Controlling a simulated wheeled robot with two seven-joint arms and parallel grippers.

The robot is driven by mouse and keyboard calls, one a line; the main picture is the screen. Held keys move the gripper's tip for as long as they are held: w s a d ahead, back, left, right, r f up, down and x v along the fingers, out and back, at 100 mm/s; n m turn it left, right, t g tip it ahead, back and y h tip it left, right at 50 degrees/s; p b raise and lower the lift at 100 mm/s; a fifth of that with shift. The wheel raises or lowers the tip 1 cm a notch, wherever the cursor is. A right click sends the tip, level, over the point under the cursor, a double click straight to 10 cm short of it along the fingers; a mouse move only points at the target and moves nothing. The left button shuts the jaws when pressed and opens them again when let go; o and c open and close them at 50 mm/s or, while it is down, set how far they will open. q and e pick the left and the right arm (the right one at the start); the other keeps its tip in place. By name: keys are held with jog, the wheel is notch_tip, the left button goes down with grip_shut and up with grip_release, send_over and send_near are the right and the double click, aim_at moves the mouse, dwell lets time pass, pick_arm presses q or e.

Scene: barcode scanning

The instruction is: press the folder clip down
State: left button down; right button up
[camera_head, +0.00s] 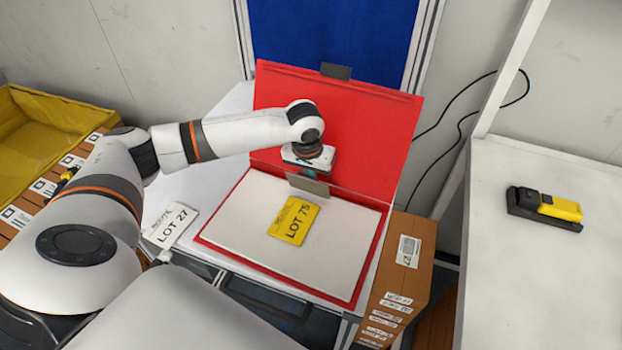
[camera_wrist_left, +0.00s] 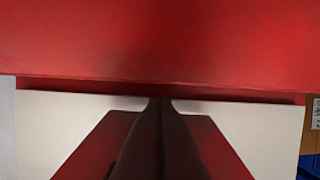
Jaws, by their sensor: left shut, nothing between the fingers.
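The red folder (camera_head: 340,110) lies open on the white table, its cover standing up at the back. White paper (camera_head: 250,210) fills its lower half, with a yellow "LOT 75" tag (camera_head: 294,220) on it. The grey metal folder clip (camera_head: 308,185) is at the paper's top edge, near the hinge. My left gripper (camera_head: 310,172) is shut and empty, right over the clip; its body hides part of it. The left wrist view shows the shut fingers (camera_wrist_left: 160,105) in front of a red-looking plate, perhaps the clip. Contact cannot be told. My right gripper is not in view.
A white "LOT 27" tag (camera_head: 171,225) lies left of the folder. A brown box (camera_head: 400,270) with labels stands at its right. A yellow and black scanner (camera_head: 545,207) rests on the right-hand table. A yellow bin (camera_head: 40,130) is at far left.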

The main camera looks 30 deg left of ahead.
pick_arm(q)
jog(key=shift+s, duration=0.1)
jog(key=shift+s+d+p, duration=0.15)
jog(key=shift+s+p, duration=0.5)
jog(key=shift+s, duration=0.05)
jog(key=shift+s+d+p, duration=0.15)
jog(key=shift+s+p, duration=0.45)
jog(key=shift+s, duration=0.1)
notch_tip(320, 180, up, 5)
jog(key=p, duration=0.5)
jog(key=shift+f+p, duration=0.1)
jog(key=shift+p, duration=0.3)
jog(key=shift+r+p, duration=0.55)
jog(key=shift+r, duration=1.6)
